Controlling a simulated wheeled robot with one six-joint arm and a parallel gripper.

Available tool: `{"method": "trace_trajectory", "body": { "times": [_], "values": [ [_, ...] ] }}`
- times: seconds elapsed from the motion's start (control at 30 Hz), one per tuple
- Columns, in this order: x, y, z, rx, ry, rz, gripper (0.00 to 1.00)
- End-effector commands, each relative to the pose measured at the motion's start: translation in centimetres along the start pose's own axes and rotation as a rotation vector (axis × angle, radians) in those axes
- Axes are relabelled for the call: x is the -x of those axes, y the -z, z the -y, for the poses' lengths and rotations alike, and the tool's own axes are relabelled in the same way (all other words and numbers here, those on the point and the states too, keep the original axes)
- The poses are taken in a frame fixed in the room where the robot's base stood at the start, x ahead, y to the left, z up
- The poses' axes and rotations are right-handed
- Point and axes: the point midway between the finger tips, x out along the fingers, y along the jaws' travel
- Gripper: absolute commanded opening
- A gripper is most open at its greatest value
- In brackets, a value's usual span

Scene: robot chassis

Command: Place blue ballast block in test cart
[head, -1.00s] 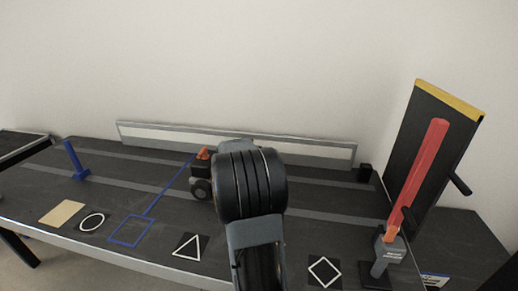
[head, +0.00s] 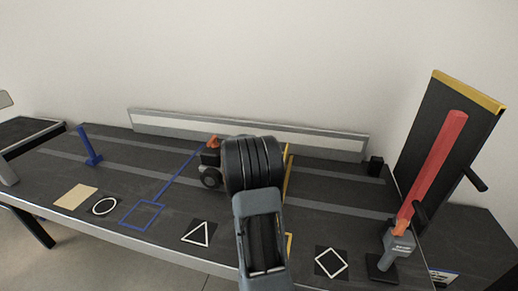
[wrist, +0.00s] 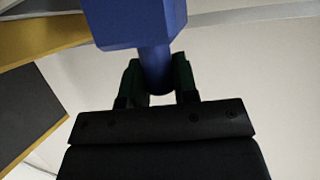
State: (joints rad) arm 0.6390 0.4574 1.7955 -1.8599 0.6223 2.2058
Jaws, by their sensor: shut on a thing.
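In the wrist view my gripper (wrist: 157,85) is shut on the narrow round stem of the blue ballast block (wrist: 135,22). The block's wider faceted body lies beyond the fingertips and is cut off by the top edge. In the head view a small dark cart (head: 211,168) with a wheel and an orange-red part stands on the bench, left of my arm. My arm hides its right side, so I cannot see its load area. The gripper and the block are hidden behind my arm there.
The dark bench (head: 120,180) carries a blue post (head: 90,150), a tan square (head: 75,197) and flat outlined markers. A blue square outline (head: 143,215) joins a line running to the cart. A red lever (head: 434,165) and a tall dark panel (head: 445,130) stand at right.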

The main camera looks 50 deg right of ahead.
Motion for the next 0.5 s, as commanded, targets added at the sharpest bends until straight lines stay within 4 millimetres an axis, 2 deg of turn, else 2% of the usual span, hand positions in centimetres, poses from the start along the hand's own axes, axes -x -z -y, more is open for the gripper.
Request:
{"method": "trace_trajectory", "body": {
  "times": [0.4, 0.43, 0.5],
  "values": [
    [-0.06, 0.03, 0.02, -0.001, 0.000, -0.006, 0.00],
    [-0.10, -0.26, -0.01, 0.001, 0.000, 0.000, 0.28],
    [-0.07, -0.18, -0.01, 0.001, 0.000, 0.000, 0.35]
  ]
}}
